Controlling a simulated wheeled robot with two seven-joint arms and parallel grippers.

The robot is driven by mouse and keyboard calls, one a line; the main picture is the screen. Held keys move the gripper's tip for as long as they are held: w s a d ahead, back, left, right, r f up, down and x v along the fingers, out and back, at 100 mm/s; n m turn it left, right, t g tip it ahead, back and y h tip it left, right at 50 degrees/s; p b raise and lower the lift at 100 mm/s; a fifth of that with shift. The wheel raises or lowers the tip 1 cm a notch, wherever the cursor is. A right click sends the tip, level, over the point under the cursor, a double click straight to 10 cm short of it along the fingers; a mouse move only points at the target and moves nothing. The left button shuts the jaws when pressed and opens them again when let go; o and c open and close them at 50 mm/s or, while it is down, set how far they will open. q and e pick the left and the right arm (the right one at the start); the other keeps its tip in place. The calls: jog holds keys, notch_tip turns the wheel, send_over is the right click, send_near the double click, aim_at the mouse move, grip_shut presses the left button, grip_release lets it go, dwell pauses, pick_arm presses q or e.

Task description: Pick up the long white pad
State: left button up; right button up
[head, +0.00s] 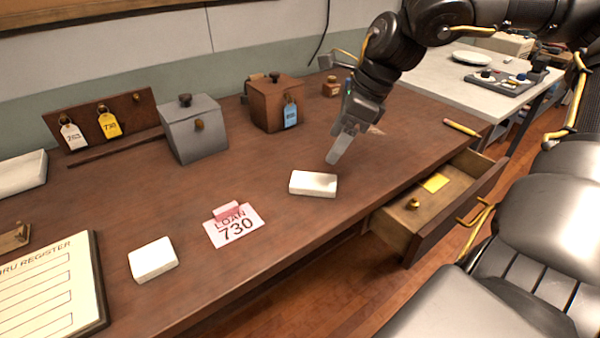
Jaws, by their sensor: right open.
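A long white pad (313,184) lies flat on the brown desk (275,240), near its front edge. A second, squarer white block (152,260) lies at the lower left. My right gripper (338,160) reaches in from the upper right, with its fingers pointing down just behind and to the right of the long pad. It is open and holds nothing. It appears apart from the pad, though its exact height is hard to tell. My left gripper is not in view.
A loan card (236,226) with a pink piece lies left of the pad. A grey box (193,130) and a brown box (274,105) stand behind. An open drawer (425,205) juts out at the right. A register board (50,290) lies at left.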

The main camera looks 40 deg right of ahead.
send_over(313, 179)
jog(key=s+d, duration=0.1)
jog(key=d, duration=0.1)
notch_tip(313, 179, down, 5)
jog(key=shift+s+a+f, duration=0.1)
jog(key=shift+s, duration=0.05)
jog(key=shift+s+x, duration=0.15)
jog(key=shift+x, duration=0.85)
jog(key=shift+s+x, duration=0.15)
jog(key=shift+x, duration=0.85)
jog(key=shift+w+a+f, duration=0.2)
jog(key=shift+a+f, duration=0.15)
jog(key=shift+f, duration=0.2)
jog(key=shift+b, duration=0.35)
jog(key=shift+f, duration=0.15)
jog(key=shift+c, duration=0.5)
